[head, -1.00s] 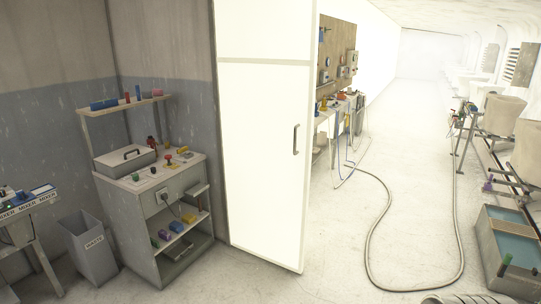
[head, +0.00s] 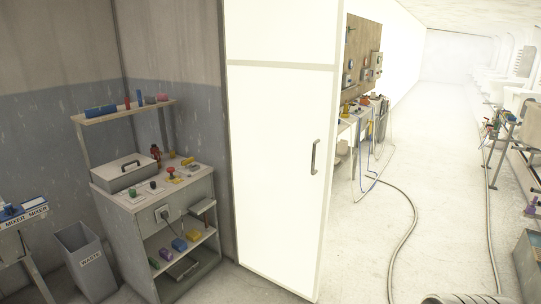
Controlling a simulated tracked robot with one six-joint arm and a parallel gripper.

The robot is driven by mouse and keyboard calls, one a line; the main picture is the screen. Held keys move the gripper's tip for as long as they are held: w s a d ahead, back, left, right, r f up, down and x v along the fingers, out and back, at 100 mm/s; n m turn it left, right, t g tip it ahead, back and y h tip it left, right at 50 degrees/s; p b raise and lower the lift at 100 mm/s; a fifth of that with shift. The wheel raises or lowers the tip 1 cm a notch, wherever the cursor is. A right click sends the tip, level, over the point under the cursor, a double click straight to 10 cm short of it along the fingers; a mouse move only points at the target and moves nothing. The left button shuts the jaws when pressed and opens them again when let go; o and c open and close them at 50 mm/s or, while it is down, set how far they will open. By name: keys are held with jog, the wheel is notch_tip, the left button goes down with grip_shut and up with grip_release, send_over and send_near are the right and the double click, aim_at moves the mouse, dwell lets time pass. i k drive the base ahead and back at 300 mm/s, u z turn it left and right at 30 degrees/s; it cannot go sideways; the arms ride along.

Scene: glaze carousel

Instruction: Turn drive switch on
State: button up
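My gripper is not in view. No switch is labelled clearly enough to name it the drive switch. A grey control stand (head: 128,220) stands at the left against the wall. Farther back, a wooden wall board (head: 361,52) holds small boxes and controls, too small to read.
A tall white cabinet (head: 275,150) stands right of the stand and hides part of the bench behind it. A waste bin (head: 85,262) and a mixer table (head: 22,218) are at the left.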

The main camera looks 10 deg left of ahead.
aim_at(187, 163)
jog(key=u, duration=0.15)
jog(key=i, duration=0.85)
jog(key=u, duration=0.35)
jog(key=i, duration=0.9)
jog(key=u, duration=0.6)
jog(key=i, duration=0.85)
jog(key=u, duration=0.85)
jog(key=i, duration=1.2)
jog(key=u, duration=0.35)
